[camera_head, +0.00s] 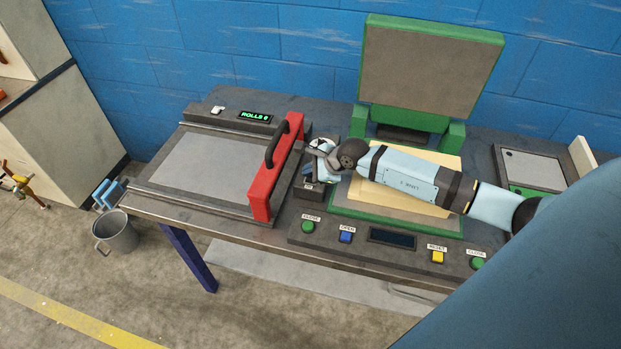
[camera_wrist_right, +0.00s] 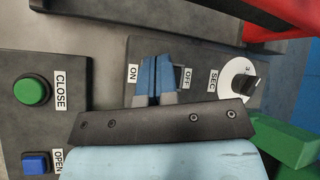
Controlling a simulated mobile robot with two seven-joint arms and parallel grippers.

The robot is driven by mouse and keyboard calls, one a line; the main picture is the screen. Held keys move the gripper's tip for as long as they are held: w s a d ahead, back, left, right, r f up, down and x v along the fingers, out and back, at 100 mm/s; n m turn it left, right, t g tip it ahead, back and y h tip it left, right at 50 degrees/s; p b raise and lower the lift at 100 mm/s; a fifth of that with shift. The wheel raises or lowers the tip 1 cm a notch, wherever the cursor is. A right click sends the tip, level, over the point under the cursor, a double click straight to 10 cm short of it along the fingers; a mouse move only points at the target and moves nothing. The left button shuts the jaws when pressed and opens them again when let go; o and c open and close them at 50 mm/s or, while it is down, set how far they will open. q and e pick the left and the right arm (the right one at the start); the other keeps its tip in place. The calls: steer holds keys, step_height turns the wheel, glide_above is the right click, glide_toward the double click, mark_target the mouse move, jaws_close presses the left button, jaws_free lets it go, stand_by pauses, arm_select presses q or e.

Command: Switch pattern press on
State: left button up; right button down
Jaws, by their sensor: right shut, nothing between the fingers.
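The pattern press has a green frame (camera_head: 452,230) and a raised, tilted green-edged upper plate (camera_head: 430,72). Its display (camera_head: 392,238) is dark. A dark switch box (camera_head: 308,194) stands at its left side. In the right wrist view, a switch (camera_wrist_right: 187,78) lies between an ON label (camera_wrist_right: 133,75) and an OFF label (camera_wrist_right: 188,78). It is mostly hidden behind the fingers, so its position cannot be told. My right gripper (camera_head: 319,158) is shut and empty, its blue fingertips (camera_wrist_right: 159,78) over the switch. Contact cannot be told. My left gripper is not in view.
A dial (camera_wrist_right: 238,79) marked SEC sits beside the switch. Green CLOSE (camera_head: 308,227) and blue OPEN (camera_head: 346,237) buttons and a yellow button (camera_head: 437,257) line the press front. A roller unit with a red bar (camera_head: 265,190) stands close left. Cream sheets (camera_head: 440,160) lie under my arm.

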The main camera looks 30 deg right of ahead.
steer(key=shift+f, duration=0.3)
stand_by(0.4)
steer(key=shift+r, duration=0.15)
steer(key=shift+r, duration=0.65)
steer(key=shift+w+d+r+p, duration=0.1)
steer(key=shift+d+r+p, duration=0.05)
steer(key=shift+r+p, duration=0.9)
steer(key=shift+w+d+r+p, duration=0.1)
steer(key=shift+r+p, duration=0.5)
steer(key=shift+r, duration=0.85)
